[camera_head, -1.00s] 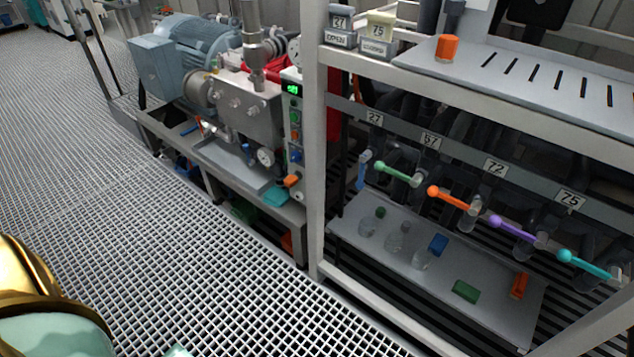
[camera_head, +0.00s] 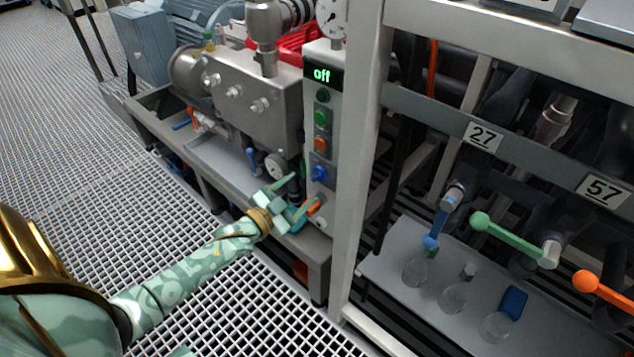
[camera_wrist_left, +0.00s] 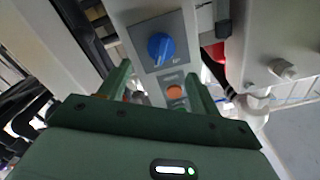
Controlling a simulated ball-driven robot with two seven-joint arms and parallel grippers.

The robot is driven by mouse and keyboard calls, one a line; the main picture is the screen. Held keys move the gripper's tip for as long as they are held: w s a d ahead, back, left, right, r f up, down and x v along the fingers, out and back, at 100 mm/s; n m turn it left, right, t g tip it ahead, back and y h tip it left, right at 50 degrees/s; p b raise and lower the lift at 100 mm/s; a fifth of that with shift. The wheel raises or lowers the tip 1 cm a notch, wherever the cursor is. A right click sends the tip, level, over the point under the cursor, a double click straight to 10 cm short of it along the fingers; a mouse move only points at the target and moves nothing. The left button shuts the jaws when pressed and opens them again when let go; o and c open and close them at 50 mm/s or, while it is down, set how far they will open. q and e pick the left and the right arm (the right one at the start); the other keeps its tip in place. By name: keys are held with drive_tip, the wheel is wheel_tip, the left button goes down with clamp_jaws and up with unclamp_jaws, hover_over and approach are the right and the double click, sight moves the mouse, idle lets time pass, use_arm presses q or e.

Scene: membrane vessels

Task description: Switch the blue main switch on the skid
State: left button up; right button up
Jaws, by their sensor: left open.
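The blue main switch (camera_head: 319,173) is a round knob on the narrow grey control panel of the skid, below an orange button and a green button. The display (camera_head: 322,75) above reads "off". In the left wrist view the blue knob (camera_wrist_left: 161,47) sits on a grey plate, just beyond my fingers. My left gripper (camera_head: 296,193) is open, with its fingers close to the panel, below and left of the knob and apart from it. It also shows in the left wrist view (camera_wrist_left: 160,85), with nothing between the fingers. My right gripper is not in view.
The steel frame post (camera_head: 365,150) stands just right of the panel. Valves with a green handle (camera_head: 510,238) and an orange handle (camera_head: 588,281) are at right, above a shelf with flasks. An orange item (camera_head: 313,207) lies by my gripper. Grating floor is open at left.

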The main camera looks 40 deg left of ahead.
sight(316, 177)
use_arm(q)
drive_tip(key=w, duration=0.1)
drive_tip(key=w+b, duration=0.1)
drive_tip(key=w, duration=0.3)
drive_tip(key=shift+d+f+b, duration=0.1)
drive_tip(key=shift+f+b, duration=0.15)
drive_tip(key=shift+b, duration=0.1)
drive_tip(key=shift+w+d+r, duration=0.1)
drive_tip(key=shift+w+r, duration=0.05)
drive_tip(key=shift+w, duration=0.5)
drive_tip(key=c, duration=1)
